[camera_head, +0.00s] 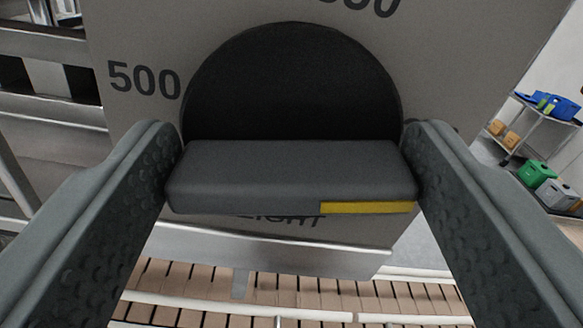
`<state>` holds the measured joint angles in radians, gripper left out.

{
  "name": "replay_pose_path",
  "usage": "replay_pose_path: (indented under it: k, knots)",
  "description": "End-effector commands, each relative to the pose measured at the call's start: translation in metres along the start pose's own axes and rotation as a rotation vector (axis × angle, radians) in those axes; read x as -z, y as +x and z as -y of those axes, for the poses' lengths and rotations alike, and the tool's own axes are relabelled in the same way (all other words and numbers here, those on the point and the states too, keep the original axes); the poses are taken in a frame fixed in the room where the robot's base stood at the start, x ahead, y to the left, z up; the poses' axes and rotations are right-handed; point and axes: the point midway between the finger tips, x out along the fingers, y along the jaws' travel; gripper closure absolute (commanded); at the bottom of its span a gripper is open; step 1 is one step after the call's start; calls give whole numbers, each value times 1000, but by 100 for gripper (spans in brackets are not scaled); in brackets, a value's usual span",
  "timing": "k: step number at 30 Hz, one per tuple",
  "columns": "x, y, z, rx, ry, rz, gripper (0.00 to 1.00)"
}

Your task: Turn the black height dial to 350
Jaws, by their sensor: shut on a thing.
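The black height dial (290,85) is a round disc with a raised grip bar (270,175) across it, close in front of me in the middle of the view. The bar lies nearly level in the picture. A yellow mark (367,207) is on the right part of its lower edge. My gripper (292,172) is shut on the two ends of the bar, one finger on each side. The grey panel (130,45) shows "500" at the left and a number ending in "50" at the top, partly cut off. The lettering below is mostly hidden by the bar.
Below the panel is a conveyor-like bed of brown slats (330,290) with pale rails. Metal rails (45,120) stand at the left. A trolley (540,120) with blue bins and a green bin (533,173) are far off at the right.

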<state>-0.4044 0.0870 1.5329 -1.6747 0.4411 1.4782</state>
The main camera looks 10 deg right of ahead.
Motion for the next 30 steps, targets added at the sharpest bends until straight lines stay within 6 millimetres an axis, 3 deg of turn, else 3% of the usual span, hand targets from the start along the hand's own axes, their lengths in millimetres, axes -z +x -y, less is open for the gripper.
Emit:
replay_pose_path:
  k: [8,30]
  knots:
    - [0,0,1,0,-159,0,54]
    - [-2,0,5,1,-847,0,54]
